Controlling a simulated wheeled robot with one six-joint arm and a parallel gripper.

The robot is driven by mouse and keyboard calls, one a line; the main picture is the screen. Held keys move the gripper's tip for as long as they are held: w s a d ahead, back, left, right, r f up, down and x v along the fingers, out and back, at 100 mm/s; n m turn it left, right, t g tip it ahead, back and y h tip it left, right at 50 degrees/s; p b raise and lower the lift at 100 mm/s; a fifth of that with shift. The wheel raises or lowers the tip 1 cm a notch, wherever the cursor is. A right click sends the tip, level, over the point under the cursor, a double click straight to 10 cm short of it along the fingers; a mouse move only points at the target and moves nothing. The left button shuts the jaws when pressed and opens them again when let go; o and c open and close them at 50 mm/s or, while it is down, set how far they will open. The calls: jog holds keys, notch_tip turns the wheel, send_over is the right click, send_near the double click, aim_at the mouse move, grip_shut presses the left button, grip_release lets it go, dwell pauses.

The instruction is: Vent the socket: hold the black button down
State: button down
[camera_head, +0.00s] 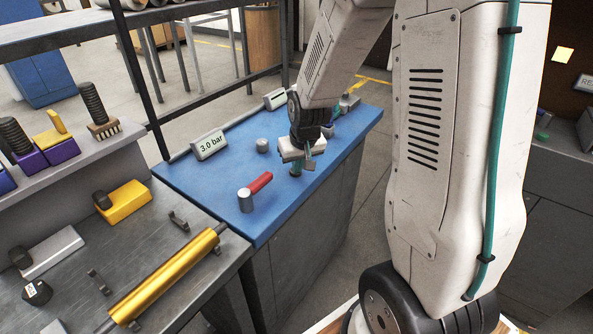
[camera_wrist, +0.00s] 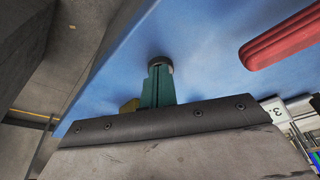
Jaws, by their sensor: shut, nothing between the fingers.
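My gripper (camera_head: 296,172) points down over the blue bench top, with its teal fingers shut together and empty. In the wrist view the fingertips (camera_wrist: 158,68) meet a small dark round piece (camera_wrist: 159,61) on the blue surface, which looks like the black button in its collar. The fingers hide most of it, and I cannot tell how far it is pressed. The socket is not clearly identifiable. A display reading 3.0 bar (camera_head: 210,145) stands at the bench's back edge.
A red-handled valve (camera_head: 260,183) lies left of my gripper; its red handle shows in the wrist view (camera_wrist: 285,40). A short grey cylinder (camera_head: 262,145) stands behind. A grey bench with a gold roll (camera_head: 168,275) adjoins at left.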

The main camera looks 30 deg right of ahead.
dwell(0.4)
jog(key=shift+r, duration=3)
jog(key=v, duration=0.8)
jog(key=s+a+r, duration=0.2)
jog(key=s+a, duration=0.1)
jog(key=s, duration=0.5)
jog(key=s+a+r+n+g, duration=0.1)
jog(key=s+a+r, duration=0.1)
jog(key=s, duration=0.5)
jog(key=s+a+r+n+g, duration=0.1)
jog(key=s+a+r, duration=0.1)
jog(key=s+a, duration=0.3)
jog(key=s, duration=0.3)
jog(key=shift+s+y, duration=0.3)
jog(key=shift+s, duration=0.1)
